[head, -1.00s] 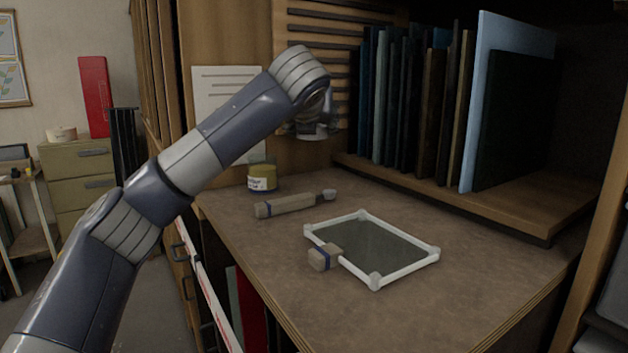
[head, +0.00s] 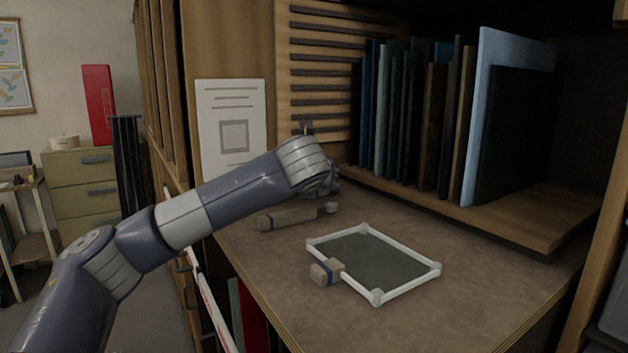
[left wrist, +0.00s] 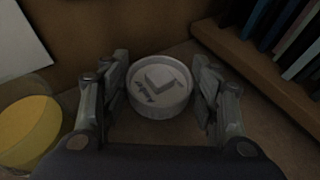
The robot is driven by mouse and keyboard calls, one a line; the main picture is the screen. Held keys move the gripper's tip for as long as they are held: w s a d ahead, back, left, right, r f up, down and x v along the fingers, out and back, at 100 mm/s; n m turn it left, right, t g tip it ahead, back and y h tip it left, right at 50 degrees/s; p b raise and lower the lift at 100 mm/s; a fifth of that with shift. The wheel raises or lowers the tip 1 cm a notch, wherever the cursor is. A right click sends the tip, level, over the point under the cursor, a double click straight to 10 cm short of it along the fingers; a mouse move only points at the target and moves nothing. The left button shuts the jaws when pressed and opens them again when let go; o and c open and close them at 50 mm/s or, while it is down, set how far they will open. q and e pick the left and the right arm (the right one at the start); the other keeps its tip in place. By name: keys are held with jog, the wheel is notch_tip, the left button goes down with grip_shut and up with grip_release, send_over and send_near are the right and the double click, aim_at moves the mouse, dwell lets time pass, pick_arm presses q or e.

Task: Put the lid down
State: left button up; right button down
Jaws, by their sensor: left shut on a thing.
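The lid (left wrist: 160,88) is a round, pale grey cap with a raised rim and markings on its face, seen in the left wrist view. My left gripper (left wrist: 161,98) is shut on it, one finger on each side. In the head view my left gripper is mostly hidden behind my wrist, low over the back of the bench (head: 480,285). I cannot tell whether the lid touches the bench. The open-looking yellow paint jar (left wrist: 28,130) stands left of the gripper in the left wrist view; my arm hides it in the head view. My right gripper is not in view.
Upright sheets (head: 430,120) stand on a raised shelf (head: 500,225) behind. The bench's right side is clear.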

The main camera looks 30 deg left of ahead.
pick_arm(q)
jog(key=shift+f+b, duration=0.3)
jog(key=shift+b, duration=0.1)
jog(key=o, duration=0.7)
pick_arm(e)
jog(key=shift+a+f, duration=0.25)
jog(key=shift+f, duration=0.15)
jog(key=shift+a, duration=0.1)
